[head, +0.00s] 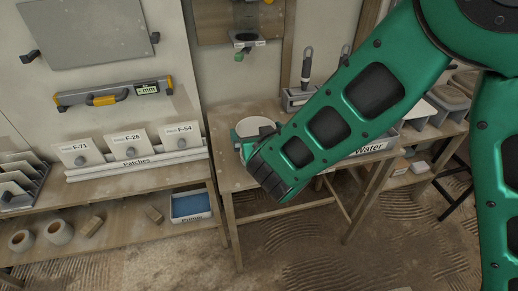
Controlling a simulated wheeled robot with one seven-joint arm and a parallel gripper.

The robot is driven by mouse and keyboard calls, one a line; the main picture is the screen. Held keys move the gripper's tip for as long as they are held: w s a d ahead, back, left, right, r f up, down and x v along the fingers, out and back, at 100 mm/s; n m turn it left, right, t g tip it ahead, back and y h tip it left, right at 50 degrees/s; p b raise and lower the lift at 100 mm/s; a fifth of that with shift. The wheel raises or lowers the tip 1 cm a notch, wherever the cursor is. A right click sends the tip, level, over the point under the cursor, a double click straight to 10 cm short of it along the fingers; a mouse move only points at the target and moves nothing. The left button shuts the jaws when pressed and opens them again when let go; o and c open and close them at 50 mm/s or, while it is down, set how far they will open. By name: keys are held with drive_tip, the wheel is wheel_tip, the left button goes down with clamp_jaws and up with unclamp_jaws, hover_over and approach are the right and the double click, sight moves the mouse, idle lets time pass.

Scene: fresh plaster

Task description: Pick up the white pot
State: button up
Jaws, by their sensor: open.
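The white pot (258,125) stands on the small wooden table in the middle of the head view. Its pale round rim shows, while its lower front is hidden behind my gripper and wrist. My gripper (252,137) is at the near side of the pot, low over the table top. The gripper is open; its fingertips are mostly hidden by my green arm, which reaches in from the upper right. I cannot tell whether the fingers touch the pot.
The small wooden table (228,178) also bears a grey holder (293,99) with a brush and a bin labelled Water (370,147). The Patches rack (135,168) stands on the bench to the left.

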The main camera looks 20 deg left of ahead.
drive_tip(key=c, duration=1.2)
drive_tip(key=shift+r, duration=0.1)
